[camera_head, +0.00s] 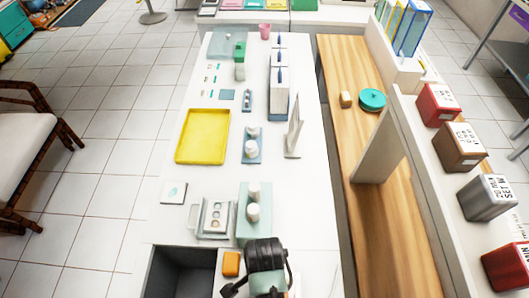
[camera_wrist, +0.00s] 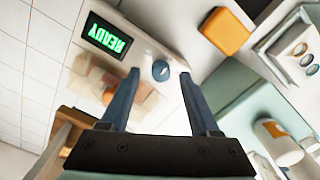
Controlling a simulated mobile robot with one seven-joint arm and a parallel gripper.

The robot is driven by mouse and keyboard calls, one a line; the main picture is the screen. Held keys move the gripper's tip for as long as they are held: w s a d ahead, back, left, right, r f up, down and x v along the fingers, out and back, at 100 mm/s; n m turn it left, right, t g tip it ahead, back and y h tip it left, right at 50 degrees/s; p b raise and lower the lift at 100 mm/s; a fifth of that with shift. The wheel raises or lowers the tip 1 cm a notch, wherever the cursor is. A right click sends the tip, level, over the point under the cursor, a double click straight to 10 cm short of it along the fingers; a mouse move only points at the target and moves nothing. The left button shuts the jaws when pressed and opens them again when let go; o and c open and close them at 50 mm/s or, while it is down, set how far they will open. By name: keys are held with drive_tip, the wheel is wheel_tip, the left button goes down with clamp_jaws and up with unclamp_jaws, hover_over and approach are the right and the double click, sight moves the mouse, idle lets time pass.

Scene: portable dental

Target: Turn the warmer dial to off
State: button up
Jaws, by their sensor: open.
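In the wrist view a pale warmer (camera_wrist: 145,45) has a dark display (camera_wrist: 105,38) lit with green "READY", upside down in the picture. A small round blue-grey dial (camera_wrist: 161,70) sits on its face, with a light mark on it. My gripper (camera_wrist: 158,84) is open and empty. Its two dark blue fingers point at the warmer, with the dial framed between their tips. I cannot tell how far the tips are from the dial. In the head view my dark wrist (camera_head: 265,256) is at the bottom of the counter and covers most of the warmer.
An orange block (camera_head: 231,263) lies left of my wrist, beside a dark sink (camera_head: 182,270). A device with round wells (camera_head: 214,218) and a pale green tray with white jars (camera_head: 254,190) stand just beyond. A yellow tray (camera_head: 203,136) lies farther up the white counter.

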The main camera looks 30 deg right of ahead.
drive_tip(key=shift+d+f, duration=0.15)
drive_tip(key=shift+f, duration=0.75)
clamp_jaws()
